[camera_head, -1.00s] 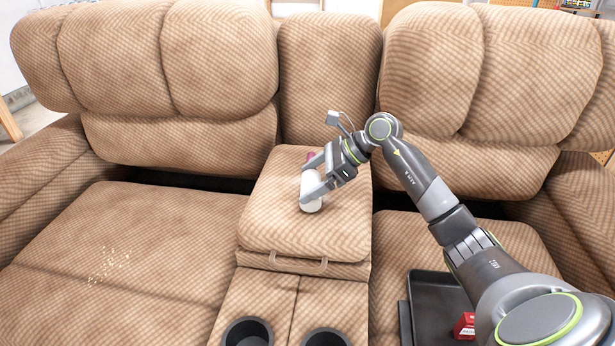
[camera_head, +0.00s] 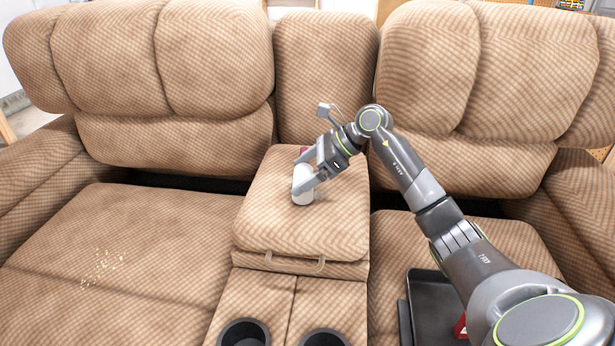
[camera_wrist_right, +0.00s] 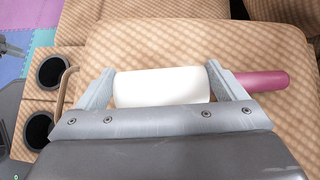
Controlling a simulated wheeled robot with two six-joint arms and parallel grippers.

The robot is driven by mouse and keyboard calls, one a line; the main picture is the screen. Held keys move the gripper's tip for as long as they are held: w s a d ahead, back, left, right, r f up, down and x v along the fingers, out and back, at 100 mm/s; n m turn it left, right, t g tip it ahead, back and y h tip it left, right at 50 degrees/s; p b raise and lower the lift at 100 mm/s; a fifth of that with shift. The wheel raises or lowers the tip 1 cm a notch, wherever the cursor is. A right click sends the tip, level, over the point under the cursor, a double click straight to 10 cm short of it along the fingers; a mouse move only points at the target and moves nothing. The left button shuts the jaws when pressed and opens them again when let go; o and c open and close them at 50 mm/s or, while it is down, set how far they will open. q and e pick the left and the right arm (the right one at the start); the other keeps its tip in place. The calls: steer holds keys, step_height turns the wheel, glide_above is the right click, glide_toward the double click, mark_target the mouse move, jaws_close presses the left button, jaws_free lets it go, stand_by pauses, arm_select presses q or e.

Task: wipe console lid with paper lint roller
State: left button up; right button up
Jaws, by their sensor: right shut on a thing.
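The console lid (camera_head: 334,225) is the tan checked padded top between the two seats, with a loop handle at its front edge. The paper lint roller (camera_head: 302,186) has a white roll and a dark pink handle. It lies on or just above the lid; I cannot tell if it touches. My right gripper (camera_head: 303,182) is shut on the lint roller. In the right wrist view, the fingers (camera_wrist_right: 163,88) grip the two ends of the white roll (camera_wrist_right: 160,86), and the pink handle (camera_wrist_right: 262,81) sticks out to the right. My left gripper is not in view.
Two cup holders (camera_head: 245,333) sit in front of the lid. Pale crumbs (camera_head: 103,266) lie on the left seat. A black tray (camera_head: 428,306) with a partly hidden red item (camera_head: 460,326) rests on the right seat. Tall backrests stand behind the lid.

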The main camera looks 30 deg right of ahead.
steer(key=shift+w+a+f+b, duration=0.15)
steer(key=shift+w+b, duration=0.2)
steer(key=shift+w, duration=0.35)
steer(key=shift+w+a+r+b, duration=0.1)
steer(key=shift+w+b, duration=0.2)
steer(key=shift+w, duration=0.35)
steer(key=shift+s+d+p, duration=0.15)
steer(key=shift+s+d, duration=0.4)
steer(key=shift+s, duration=0.3)
steer(key=shift+s+d+p, duration=0.15)
steer(key=shift+s+d, duration=0.35)
steer(key=shift+s, duration=0.35)
steer(key=shift+s+d, duration=0.3)
steer(key=shift+s, duration=0.4)
steer(key=shift+w+a+b, duration=0.3)
steer(key=shift+w+a, duration=0.2)
steer(key=shift+w, duration=0.4)
steer(key=shift+w+a+b, duration=0.3)
steer(key=shift+w+a, duration=0.2)
steer(key=shift+w, duration=0.4)
steer(key=shift+w+a+b, duration=0.35)
steer(key=shift+w+a, duration=0.05)
steer(key=shift+w, duration=0.3)
steer(key=shift+r+p, duration=0.95)
steer(key=shift+r, duration=0.5)
